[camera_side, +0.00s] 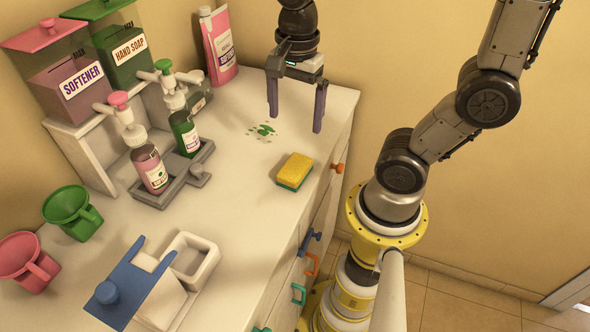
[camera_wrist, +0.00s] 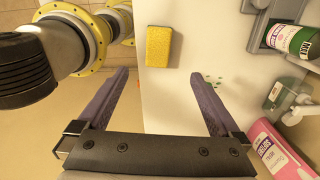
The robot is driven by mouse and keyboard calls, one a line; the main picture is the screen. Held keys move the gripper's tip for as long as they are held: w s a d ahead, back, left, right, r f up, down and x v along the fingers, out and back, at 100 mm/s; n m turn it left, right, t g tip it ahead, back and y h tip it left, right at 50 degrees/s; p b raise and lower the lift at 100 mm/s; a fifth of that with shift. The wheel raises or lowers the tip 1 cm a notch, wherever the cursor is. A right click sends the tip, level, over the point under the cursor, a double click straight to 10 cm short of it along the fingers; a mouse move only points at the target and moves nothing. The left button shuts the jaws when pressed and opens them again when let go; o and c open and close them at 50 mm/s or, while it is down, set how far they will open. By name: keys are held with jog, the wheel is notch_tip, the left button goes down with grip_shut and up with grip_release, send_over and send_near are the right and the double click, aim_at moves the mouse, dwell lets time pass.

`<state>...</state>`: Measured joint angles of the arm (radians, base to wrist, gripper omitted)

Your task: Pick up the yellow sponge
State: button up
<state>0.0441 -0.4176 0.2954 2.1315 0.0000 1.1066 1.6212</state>
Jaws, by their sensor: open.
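The yellow sponge (camera_side: 294,171) with a green underside lies flat on the white counter near its right edge in the side view. It also shows in the wrist view (camera_wrist: 158,48) at the top middle, beyond my fingertips. My gripper (camera_side: 294,122) is open and empty, above the counter and behind the sponge in the side view, apart from it. Its two purple fingers also show in the wrist view (camera_wrist: 158,72), spread wide, with bare counter and floor between them.
Green spots (camera_side: 262,130) mark the counter left of the gripper. A pink softener pouch (camera_side: 217,50) stands at the back. Bottles stand in a grey tray (camera_side: 200,176) to the left. A white tray with a blue piece (camera_side: 122,285) is at the front. Counter around the sponge is clear.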

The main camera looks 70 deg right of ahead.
aim_at(295, 166)
notch_tip(295, 166, down, 15)
jog(key=shift+r, duration=0.2)
dwell(0.5)
jog(key=c, duration=1.4)
